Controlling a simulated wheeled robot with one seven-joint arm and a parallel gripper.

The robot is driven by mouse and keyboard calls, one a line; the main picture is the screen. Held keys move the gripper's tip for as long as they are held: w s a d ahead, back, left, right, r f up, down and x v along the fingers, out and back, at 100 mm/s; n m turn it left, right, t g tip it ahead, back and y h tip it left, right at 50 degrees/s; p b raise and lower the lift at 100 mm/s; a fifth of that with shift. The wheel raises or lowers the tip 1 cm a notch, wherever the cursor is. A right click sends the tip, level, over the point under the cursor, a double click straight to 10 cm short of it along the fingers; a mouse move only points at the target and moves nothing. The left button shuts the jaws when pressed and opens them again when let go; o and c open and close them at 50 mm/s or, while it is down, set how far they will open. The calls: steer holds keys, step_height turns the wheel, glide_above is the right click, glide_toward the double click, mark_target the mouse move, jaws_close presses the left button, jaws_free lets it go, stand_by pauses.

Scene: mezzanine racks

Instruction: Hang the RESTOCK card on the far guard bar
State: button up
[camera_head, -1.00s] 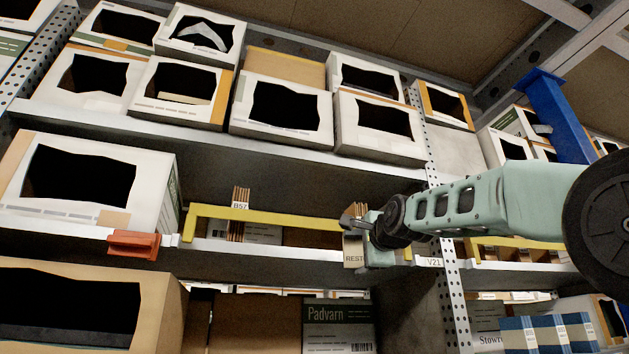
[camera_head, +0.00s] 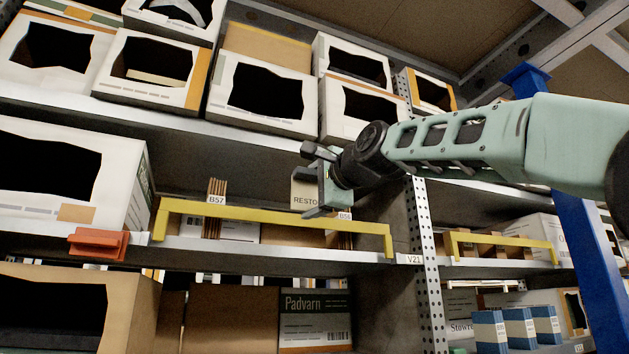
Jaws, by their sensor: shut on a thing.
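The RESTOCK card (camera_head: 304,197) is pale tan, with "RESTO" readable and its right end hidden by my gripper. My gripper (camera_head: 312,182) is shut on the card and holds it just above a yellow guard bar (camera_head: 270,218), right of its middle. I cannot tell whether the card touches this bar or is in front of or behind it. Another yellow guard bar (camera_head: 500,244) is on the shelf bay to the right, beyond the perforated upright, with nothing seen hanging on it.
An orange-red block (camera_head: 98,243) is clipped on the shelf edge at left. White boxes (camera_head: 262,97) fill the shelf above. A perforated upright (camera_head: 421,225) and a blue post (camera_head: 578,225) stand at right.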

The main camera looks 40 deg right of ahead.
mark_target(292, 224)
steer(key=shift+w+d+r+p, duration=0.15)
steer(key=shift+w+p, duration=0.35)
steer(key=shift+p, duration=0.6)
steer(key=shift+w+d+r+p, duration=0.15)
steer(key=shift+w+p, duration=0.3)
steer(key=shift+p, duration=0.65)
steer(key=shift+w+p, duration=0.1)
steer(key=shift+p, duration=0.2)
steer(key=w+p, duration=0.1)
steer(key=p, duration=0.2)
steer(key=shift+d+f+p, duration=0.1)
steer(key=shift+p, duration=0.3)
steer(key=shift+w+d+f, duration=0.1)
steer(key=shift+w+f, duration=0.1)
steer(key=shift+w, duration=0.1)
steer(key=shift+w+d+f+b, duration=0.15)
steer(key=shift+w+d+b, duration=0.5)
steer(key=shift+w, duration=0.85)
steer(key=shift+w+d+f+b, duration=0.1)
steer(key=shift+w+d+b, duration=0.15)
steer(key=shift+w+b, duration=1)
steer(key=shift+w+d+f+b, duration=0.15)
steer(key=shift+w+d+b, duration=0.35)
steer(key=shift+w, duration=1.3)
steer(key=shift+s+a+f, duration=0.1)
steer(key=shift+f, duration=0.1)
steer(key=shift+f+b, duration=1.2)
steer(key=shift+b, duration=0.05)
